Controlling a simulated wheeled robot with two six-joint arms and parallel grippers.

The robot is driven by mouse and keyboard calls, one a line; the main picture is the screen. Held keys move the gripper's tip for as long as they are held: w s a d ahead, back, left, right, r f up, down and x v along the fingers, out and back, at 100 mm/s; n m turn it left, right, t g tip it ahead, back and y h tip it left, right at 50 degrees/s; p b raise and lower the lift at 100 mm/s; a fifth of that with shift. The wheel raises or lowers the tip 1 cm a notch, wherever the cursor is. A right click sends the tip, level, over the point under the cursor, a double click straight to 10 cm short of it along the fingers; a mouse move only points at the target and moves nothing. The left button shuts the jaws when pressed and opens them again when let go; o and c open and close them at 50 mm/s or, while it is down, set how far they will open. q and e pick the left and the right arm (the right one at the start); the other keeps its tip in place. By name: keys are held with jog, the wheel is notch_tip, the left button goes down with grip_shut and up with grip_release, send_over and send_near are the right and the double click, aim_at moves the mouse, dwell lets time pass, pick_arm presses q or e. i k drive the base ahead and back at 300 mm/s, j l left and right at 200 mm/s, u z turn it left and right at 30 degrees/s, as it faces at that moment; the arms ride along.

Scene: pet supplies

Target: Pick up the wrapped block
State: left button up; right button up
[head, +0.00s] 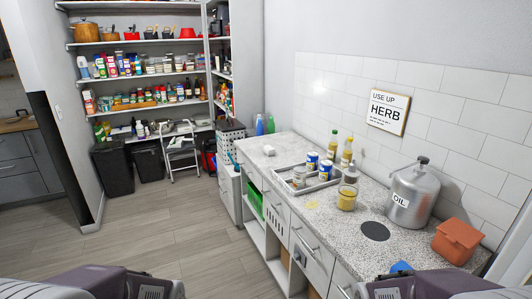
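A small white block-like thing (269,150) lies on the far end of the speckled counter (330,228). It may be the wrapped block, but it is too small to tell. It lies beyond the grey tray (283,180) and apart from it. No gripper touches it. Parts of my two arms show at the bottom left and bottom right edges. Neither gripper's fingers are in view, so I cannot see whether they are open or shut.
The tray holds cans and jars. A jar of yellow stuff (347,197), bottles (333,146), a metal OIL can (408,194) and an orange container (457,241) stand on the counter. Floor (190,245) left of it is clear. Shelves (150,75) and black bins (113,168) stand behind.

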aim_at(269, 151)
jog(key=i+j+u, duration=0.2)
jog(key=i+j, duration=0.15)
jog(key=i, duration=0.35)
jog(key=i+j+u, duration=0.2)
jog(key=i, duration=0.55)
jog(key=i+j+u, duration=0.2)
jog(key=i, duration=0.5)
jog(key=i+l+u, duration=0.15)
jog(key=i+l, duration=0.25)
jog(key=i, duration=0.2)
jog(key=l, duration=0.45)
